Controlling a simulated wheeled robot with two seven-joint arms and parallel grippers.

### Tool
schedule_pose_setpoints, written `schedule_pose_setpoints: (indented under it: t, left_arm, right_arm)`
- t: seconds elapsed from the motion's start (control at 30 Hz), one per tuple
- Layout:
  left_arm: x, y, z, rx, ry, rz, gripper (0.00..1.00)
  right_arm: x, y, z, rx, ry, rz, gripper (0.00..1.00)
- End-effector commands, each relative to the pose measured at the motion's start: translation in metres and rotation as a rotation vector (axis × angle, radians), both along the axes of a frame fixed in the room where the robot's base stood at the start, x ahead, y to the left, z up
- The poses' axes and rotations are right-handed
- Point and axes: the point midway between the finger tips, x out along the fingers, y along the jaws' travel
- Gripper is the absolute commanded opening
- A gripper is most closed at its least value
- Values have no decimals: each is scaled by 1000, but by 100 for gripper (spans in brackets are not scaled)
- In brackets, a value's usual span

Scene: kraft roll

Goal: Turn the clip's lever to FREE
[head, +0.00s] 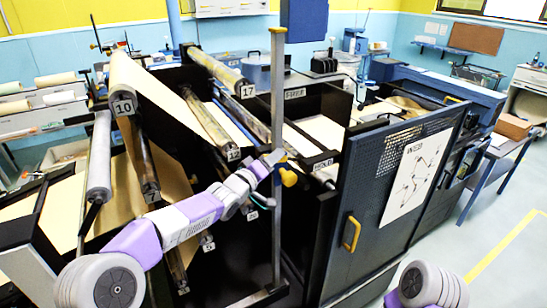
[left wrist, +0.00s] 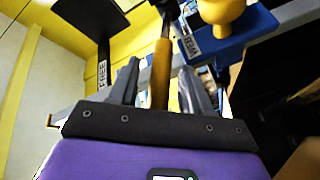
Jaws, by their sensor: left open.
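The blue clip (left wrist: 252,28) sits on an upright metal post (head: 278,95), with a yellow knob (left wrist: 225,14) on it; the knob also shows in the head view (head: 289,178). The clip's lever (left wrist: 161,72) has an orange-yellow handle. A WEB label (left wrist: 191,46) is just right of the lever in the left wrist view, and a FREE label (left wrist: 102,72) is on a black plate to its left. My left gripper (head: 274,160) is open at the clip, its fingers on either side of the handle. I cannot tell whether they touch it. My right gripper is out of view.
A dark machine with numbered rollers (head: 124,105) and brown paper surrounds my left arm. A dark cabinet door with a WEB diagram (head: 415,175) and yellow handle (head: 351,233) stands right of the post. Open floor (head: 500,255) lies at the right.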

Motion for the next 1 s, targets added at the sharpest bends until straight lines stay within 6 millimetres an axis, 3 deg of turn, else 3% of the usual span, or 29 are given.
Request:
schedule_pose_setpoints:
  t: [0.43, 0.73, 1.0]
  left_arm:
    - [9, -6, -1, 2, 1, 0, 47]
    - [9, -6, -1, 2, 1, 0, 1]
    - [9, -5, -1, 2, 2, 1, 0]
  right_arm:
    - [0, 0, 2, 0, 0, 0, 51]
    - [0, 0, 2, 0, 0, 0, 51]
    - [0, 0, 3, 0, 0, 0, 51]
